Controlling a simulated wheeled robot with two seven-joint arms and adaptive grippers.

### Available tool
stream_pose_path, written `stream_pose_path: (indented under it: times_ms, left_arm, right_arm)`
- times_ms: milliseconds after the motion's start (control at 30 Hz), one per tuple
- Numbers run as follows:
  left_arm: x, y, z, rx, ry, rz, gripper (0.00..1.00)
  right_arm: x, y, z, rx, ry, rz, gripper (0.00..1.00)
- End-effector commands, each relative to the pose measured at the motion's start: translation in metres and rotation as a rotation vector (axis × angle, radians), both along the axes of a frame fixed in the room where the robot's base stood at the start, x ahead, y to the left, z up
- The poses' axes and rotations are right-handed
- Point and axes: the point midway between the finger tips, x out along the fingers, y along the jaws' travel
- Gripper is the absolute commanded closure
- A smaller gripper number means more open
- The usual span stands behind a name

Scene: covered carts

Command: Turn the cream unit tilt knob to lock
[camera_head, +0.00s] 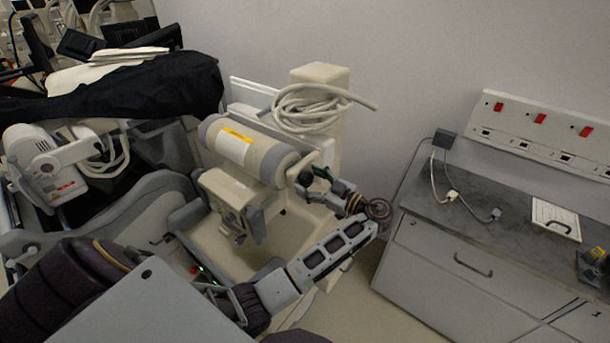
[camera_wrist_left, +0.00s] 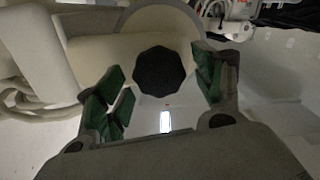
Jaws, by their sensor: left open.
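The cream unit (camera_head: 228,146) is a cream cylinder with grey bands and a yellow-and-white label, mounted on a cream stand. In the left wrist view a black, many-sided knob (camera_wrist_left: 158,72) faces the camera in front of a cream surface. My left gripper (camera_head: 312,180) is beside the right end of the cylinder. In the left wrist view its green-padded fingers (camera_wrist_left: 160,95) are open, one on each side of the knob, with gaps visible between them and it. I cannot make out the knob in the head view. My right gripper is not recognisable in view.
A coiled cream hose (camera_head: 310,108) hangs on the column above the unit. A grey counter (camera_head: 440,250) with cables and a drawer stands to the right. A black cover (camera_head: 150,92) lies over equipment at left, above a white device (camera_head: 48,160).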

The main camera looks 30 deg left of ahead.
Motion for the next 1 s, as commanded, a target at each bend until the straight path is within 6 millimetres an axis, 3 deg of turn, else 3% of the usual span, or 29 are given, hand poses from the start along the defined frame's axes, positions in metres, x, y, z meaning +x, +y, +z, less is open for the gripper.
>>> stream_pose_path:
  times_ms: [500,833,1000]
  left_arm:
    - [-0.0021,-0.0026,-0.0003,0.000,0.000,0.000,0.33]
    - [-0.0020,-0.0024,-0.0002,0.000,0.000,0.000,0.76]
    - [-0.0020,-0.0024,-0.0002,0.000,0.002,0.001,0.78]
  right_arm:
    - [-0.0001,-0.0030,0.0023,-0.003,0.000,0.002,1.00]
    - [-0.0001,-0.0064,0.0023,-0.007,0.001,0.002,1.00]
    - [-0.0003,-0.0062,0.0021,-0.007,0.001,0.002,1.00]
